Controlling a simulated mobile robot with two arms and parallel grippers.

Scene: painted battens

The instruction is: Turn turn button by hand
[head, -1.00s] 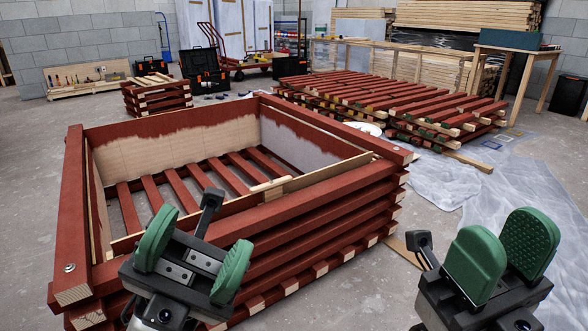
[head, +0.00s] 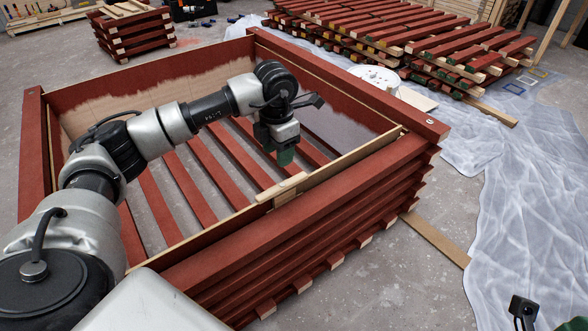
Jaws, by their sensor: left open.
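The turn button (head: 281,190), a small pale wooden bar, lies on the top edge of the thin board (head: 232,222) along the near inner side of the red batten crate (head: 330,217). It lies roughly along that edge. My left gripper (head: 285,157) hangs over the crate's inside, pointing down, just behind and above the turn button as seen here. Its green finger pads are partly hidden by its own body. It is open and looks apart from the button. Of my right gripper only a camera bracket and a sliver show at the lower right corner; its fingers are cut off.
The crate's stacked red walls surround my left gripper, with spaced slats (head: 188,188) below. A pallet of red battens (head: 420,45) and a white round lid (head: 374,78) stand behind. Plastic sheeting (head: 520,200) covers the floor at right. A smaller crate (head: 133,30) stands back left.

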